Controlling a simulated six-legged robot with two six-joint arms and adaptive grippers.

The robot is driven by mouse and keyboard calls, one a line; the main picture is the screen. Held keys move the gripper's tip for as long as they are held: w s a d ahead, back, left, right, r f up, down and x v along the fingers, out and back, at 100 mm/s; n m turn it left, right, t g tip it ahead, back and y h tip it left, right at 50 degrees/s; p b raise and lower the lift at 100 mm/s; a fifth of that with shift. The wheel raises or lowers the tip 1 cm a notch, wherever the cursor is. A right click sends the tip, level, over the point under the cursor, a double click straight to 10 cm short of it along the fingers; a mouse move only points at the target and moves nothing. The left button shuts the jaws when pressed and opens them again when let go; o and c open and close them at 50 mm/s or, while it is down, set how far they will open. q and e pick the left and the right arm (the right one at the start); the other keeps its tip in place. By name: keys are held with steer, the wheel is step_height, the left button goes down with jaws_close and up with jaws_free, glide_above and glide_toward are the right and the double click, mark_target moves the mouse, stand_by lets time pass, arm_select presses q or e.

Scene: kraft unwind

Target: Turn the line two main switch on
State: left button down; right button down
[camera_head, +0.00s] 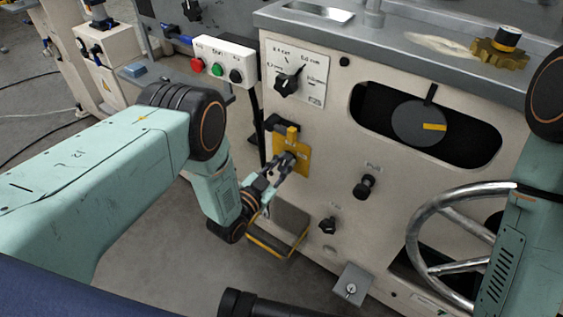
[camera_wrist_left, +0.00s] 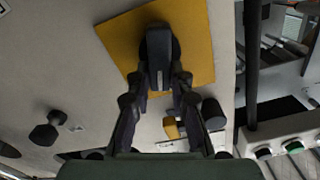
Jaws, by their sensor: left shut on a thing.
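The main switch is a black rotary handle (camera_wrist_left: 158,45) on a yellow plate (camera_wrist_left: 197,62) on the machine's front panel. In the head view the yellow plate (camera_head: 303,158) sits left of centre, and the gripper partly hides the handle. My left gripper (camera_head: 285,162) is shut on the handle; in the wrist view its fingers (camera_wrist_left: 159,82) lie on both sides of it. No line label is readable at the plate. My right gripper is out of view.
A selector dial (camera_head: 287,84) is above the plate, and a button box (camera_head: 222,62) with red, green and black buttons is up to the left. Black knobs (camera_head: 365,187) stick out to the right. A large handwheel (camera_head: 422,225) stands at the lower right.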

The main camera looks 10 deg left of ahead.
arm_select(q)
steer(key=m, duration=0.3)
steer(key=shift+s+d+f+m, duration=0.15)
steer(key=shift+d+f+m, duration=0.1)
steer(key=shift+m, duration=0.15)
steer(key=shift+s+d+f+m, duration=0.1)
steer(key=shift+f+m, duration=0.1)
steer(key=shift+m, duration=1.55)
steer(key=shift+w+d+f+m, duration=0.1)
steer(key=shift+f+m, duration=0.1)
steer(key=shift+m, duration=1.5)
steer(key=shift+s+d+f+m, duration=0.1)
steer(key=shift+f+m, duration=0.1)
steer(key=shift+m, duration=1.55)
steer(key=c, duration=1.2)
jaws_free()
